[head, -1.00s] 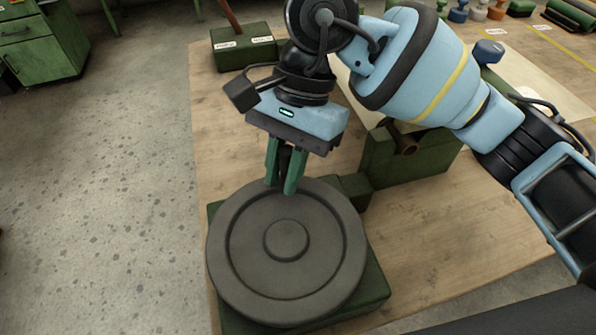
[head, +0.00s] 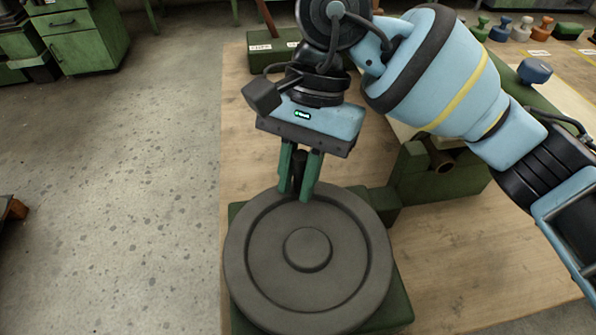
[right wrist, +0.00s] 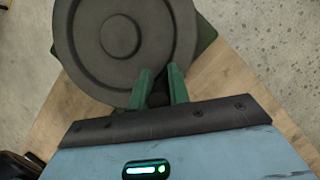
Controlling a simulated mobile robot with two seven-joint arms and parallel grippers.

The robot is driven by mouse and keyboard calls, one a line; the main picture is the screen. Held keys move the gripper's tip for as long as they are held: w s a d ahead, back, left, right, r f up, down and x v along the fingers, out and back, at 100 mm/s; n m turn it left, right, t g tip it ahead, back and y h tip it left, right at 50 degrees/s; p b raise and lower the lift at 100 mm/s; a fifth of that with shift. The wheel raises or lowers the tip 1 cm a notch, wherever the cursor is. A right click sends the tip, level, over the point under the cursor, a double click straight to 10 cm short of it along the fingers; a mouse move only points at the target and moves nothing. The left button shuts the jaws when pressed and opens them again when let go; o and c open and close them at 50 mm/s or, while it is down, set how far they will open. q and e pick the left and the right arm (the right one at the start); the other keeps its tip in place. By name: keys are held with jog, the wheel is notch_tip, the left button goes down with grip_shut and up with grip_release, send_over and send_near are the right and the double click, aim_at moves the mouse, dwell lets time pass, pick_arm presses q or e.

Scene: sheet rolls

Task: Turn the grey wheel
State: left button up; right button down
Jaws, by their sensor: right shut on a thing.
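The grey wheel (head: 308,285) lies flat on a green base (head: 398,310) on the wooden table, with a round raised hub at its middle. It also shows at the top of the right wrist view (right wrist: 125,75). My right gripper (head: 298,194) points down at the wheel's far rim. Its green fingers are shut on a dark upright handle (head: 299,168) at the rim, and the fingers hide part of it. The handle also shows between the fingers in the right wrist view (right wrist: 158,97). My left gripper is not in view.
A blue knob (head: 535,71) and several coloured pieces are farther back. The table (head: 480,235) is bare at the front right. Speckled floor (head: 130,200) lies to the left.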

jog(key=c, duration=1.4)
grip_release()
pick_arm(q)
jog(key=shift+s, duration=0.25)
pick_arm(e)
jog(key=shift+o, duration=0.4)
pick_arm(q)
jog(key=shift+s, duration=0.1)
pick_arm(e)
jog(key=shift+r, duration=0.1)
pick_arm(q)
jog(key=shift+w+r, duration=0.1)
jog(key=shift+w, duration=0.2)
pick_arm(e)
jog(key=v, duration=0.7)
jog(key=shift+r, duration=0.25)
jog(key=shift+w+d, duration=0.1)
jog(key=shift+d, duration=0.05)
